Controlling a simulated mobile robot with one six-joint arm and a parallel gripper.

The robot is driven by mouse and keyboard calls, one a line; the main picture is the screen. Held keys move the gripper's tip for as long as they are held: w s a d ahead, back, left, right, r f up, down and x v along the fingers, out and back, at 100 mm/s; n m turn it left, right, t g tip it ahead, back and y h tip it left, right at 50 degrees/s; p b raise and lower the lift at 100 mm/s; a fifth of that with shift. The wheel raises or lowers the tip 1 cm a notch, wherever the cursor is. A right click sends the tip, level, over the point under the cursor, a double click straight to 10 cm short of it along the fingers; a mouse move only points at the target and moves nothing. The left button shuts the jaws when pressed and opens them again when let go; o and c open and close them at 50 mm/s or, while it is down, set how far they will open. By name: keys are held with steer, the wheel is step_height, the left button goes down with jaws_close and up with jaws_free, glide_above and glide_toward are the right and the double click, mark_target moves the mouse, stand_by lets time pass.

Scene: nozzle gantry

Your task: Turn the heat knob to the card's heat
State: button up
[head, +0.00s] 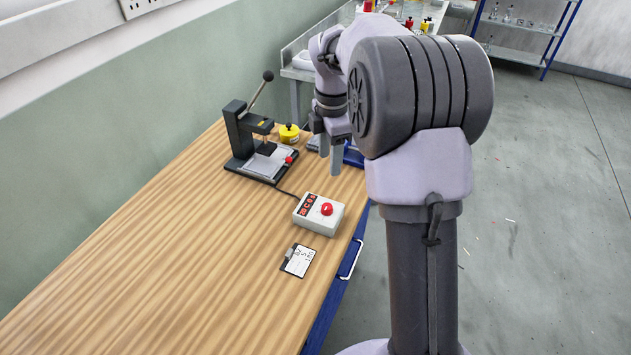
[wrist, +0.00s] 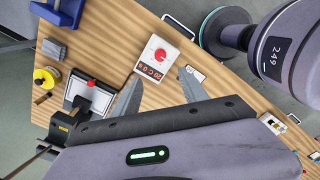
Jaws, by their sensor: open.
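The heat knob (head: 327,209) is a round red knob on top of a pale grey control box (head: 335,224) near the table's right edge. It also shows in the wrist view (wrist: 160,55), beside a dark panel with red characters (wrist: 151,70). The card (head: 299,262) lies flat on the table in front of the box; its writing is too small to read surely. In the wrist view the card (wrist: 196,74) is partly hidden by a finger. My gripper (head: 329,162) is open and empty, above and behind the box, apart from the knob; its fingers (wrist: 160,76) also show.
A black lever press (head: 240,135) stands behind the box, with a yellow container (head: 289,134) beside it. A cable runs from the box towards the press. The table's front left (head: 190,270) is clear. A white drawer handle (head: 351,259) juts from the blue side.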

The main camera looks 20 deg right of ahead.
mark_target(327, 206)
step_height(327, 206, down, 17)
steer(key=b, duration=0.7)
steer(key=shift+r, duration=0.1)
steer(key=shift+c, duration=0.2)
jaws_close()
